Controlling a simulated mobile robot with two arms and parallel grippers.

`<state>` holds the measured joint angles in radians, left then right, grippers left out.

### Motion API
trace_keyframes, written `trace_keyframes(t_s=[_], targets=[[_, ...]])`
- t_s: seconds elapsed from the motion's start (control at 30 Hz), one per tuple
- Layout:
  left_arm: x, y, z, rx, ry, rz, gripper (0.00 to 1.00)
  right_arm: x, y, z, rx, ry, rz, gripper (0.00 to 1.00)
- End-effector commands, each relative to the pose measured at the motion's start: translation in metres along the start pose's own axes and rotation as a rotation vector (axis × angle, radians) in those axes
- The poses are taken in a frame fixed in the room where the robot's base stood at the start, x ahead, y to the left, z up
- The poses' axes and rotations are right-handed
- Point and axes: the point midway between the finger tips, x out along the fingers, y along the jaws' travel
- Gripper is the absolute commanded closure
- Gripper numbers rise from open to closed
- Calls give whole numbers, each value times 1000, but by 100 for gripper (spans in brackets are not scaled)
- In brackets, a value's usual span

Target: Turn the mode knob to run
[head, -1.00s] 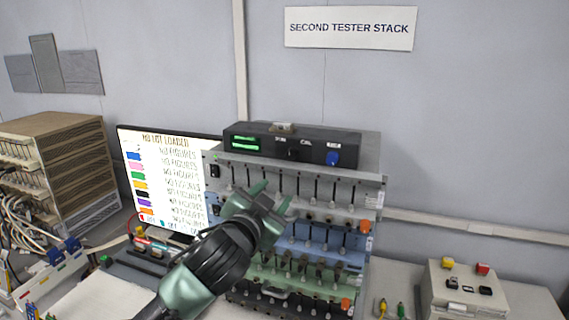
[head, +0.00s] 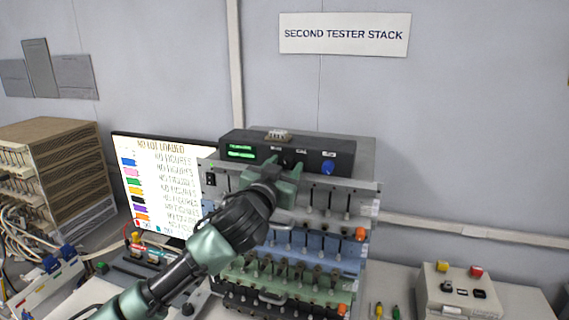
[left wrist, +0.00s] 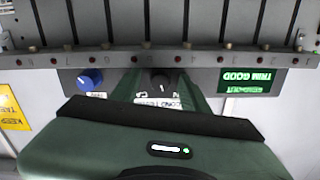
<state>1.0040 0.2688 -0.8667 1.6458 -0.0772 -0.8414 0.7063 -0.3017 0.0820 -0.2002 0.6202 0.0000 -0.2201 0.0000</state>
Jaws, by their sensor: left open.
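The black mode knob (head: 288,160) is on the front of the dark control box (head: 232,140) on top of the tester stack. In the left wrist view, which is upside down, the knob (left wrist: 160,82) shows between my two green fingers, with a pale pointer mark. My left gripper (head: 282,167) is open, its fingertips in front of the box, one on each side of the knob. I cannot tell whether they touch it. The knob's labels are too small or partly covered to read. My right gripper is not in view.
A blue knob (head: 328,167) sits just right of the black knob. A lit green display (head: 241,151) is at the box's left. Rows of cell clips (head: 320,245) fill the stack below. A monitor (head: 150,185) stands left, a beige button box (head: 458,295) right.

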Motion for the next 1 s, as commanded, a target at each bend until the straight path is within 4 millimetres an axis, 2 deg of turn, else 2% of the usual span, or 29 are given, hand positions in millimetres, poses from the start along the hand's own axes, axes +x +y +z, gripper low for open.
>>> trace_keyframes(t_s=[0.2,0.23,0.3,0.4,0.63,0.8,1.0], targets=[[1,0,0,1,1,0,55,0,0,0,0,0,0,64],[1,0,0,1,1,0,58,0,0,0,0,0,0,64],[1,0,0,1,0,0,77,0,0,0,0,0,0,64],[0,0,0,1,0,0,100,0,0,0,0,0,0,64],[0,2,2,-50,0,1,100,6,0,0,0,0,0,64],[1,3,3,-225,0,2,100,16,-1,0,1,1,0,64],[1,1,1,-392,0,1,100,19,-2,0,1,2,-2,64]])
